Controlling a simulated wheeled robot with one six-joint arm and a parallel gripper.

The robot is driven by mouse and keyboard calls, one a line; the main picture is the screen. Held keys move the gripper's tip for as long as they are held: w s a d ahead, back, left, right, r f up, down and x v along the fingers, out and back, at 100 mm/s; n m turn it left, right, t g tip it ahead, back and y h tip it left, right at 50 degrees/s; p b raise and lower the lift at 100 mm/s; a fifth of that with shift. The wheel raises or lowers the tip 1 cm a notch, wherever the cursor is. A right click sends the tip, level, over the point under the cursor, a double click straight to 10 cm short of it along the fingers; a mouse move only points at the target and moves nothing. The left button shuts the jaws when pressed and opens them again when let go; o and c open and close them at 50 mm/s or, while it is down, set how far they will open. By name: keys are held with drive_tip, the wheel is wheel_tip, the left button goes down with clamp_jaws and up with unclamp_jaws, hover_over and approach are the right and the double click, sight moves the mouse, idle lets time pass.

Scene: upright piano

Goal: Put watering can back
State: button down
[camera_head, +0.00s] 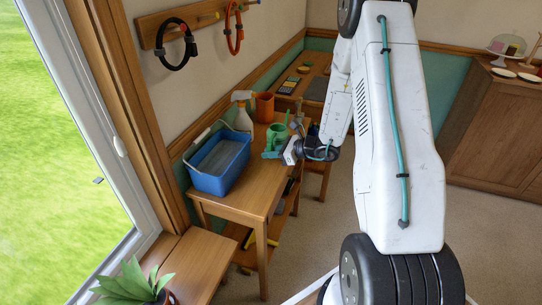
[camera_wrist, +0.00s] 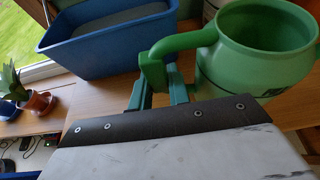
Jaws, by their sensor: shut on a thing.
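The green watering can (camera_head: 277,132) is at the right end of the small wooden table in the head view. In the wrist view the watering can (camera_wrist: 262,50) fills the upper right, with its open top showing and its handle reaching left. My gripper (camera_head: 284,152) is at the can's near side in the head view. In the wrist view my gripper's teal fingers (camera_wrist: 160,85) are shut on the can's handle. The can looks close to upright. I cannot tell whether its base touches the table.
A blue tub (camera_head: 219,162) stands left of the can on the wooden table (camera_head: 240,203). A spray bottle (camera_head: 242,112) and a terracotta pot (camera_head: 264,107) stand behind. A potted plant (camera_head: 137,284) is on the low wooden surface near the window. Coiled hoops hang on the wall rack.

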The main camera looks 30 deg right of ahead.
drive_tip(key=shift+a+f, duration=0.1)
drive_tip(key=shift+f, duration=1)
drive_tip(key=shift+f, duration=0.2)
drive_tip(key=c, duration=1.3)
unclamp_jaws()
drive_tip(key=shift+r, duration=0.15)
